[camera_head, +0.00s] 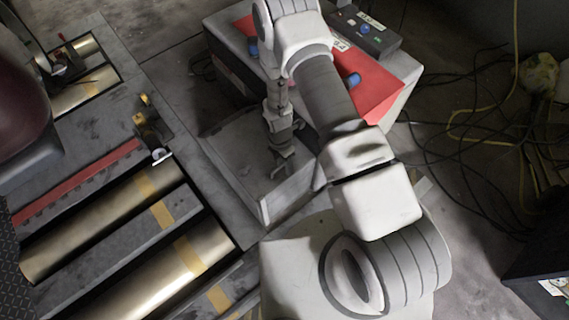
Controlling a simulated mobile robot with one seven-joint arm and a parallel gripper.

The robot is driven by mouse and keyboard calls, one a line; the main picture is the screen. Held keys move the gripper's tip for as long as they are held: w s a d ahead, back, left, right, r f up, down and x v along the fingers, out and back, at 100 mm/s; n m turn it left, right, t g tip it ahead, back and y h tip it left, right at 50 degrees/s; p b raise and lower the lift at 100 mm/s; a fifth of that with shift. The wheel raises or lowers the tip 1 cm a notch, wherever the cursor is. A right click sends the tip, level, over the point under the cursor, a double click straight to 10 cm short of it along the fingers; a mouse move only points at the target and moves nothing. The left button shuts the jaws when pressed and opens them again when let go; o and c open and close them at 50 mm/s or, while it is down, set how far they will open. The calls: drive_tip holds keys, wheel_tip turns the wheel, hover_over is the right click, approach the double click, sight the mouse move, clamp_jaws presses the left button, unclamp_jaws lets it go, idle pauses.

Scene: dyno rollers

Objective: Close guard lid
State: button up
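A grey panel that looks like the guard lid (232,160) extends from the left side of a grey box with a red top (385,92). It appears swung down and open, with a raised lip along its front edge. My gripper (281,170) points down over the right part of this panel, near its front lip. The fingers look apart, with nothing seen between them. I cannot tell whether they touch the panel. My arm hides part of the box and the panel's right side.
Brass-coloured rollers (105,225) with yellow bands lie in the floor frame at left, beside a red strip (75,183). A small control box (366,30) sits on the grey box. Loose cables (480,140) cover the floor at right. A dark box (540,270) stands lower right.

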drive_tip(key=shift+r, duration=0.1)
wheel_tip(320, 180, up, 17)
drive_tip(key=w+a+p, duration=0.1)
drive_tip(key=p, duration=0.4)
drive_tip(key=shift+w+p, duration=0.3)
drive_tip(key=shift+p, duration=0.1)
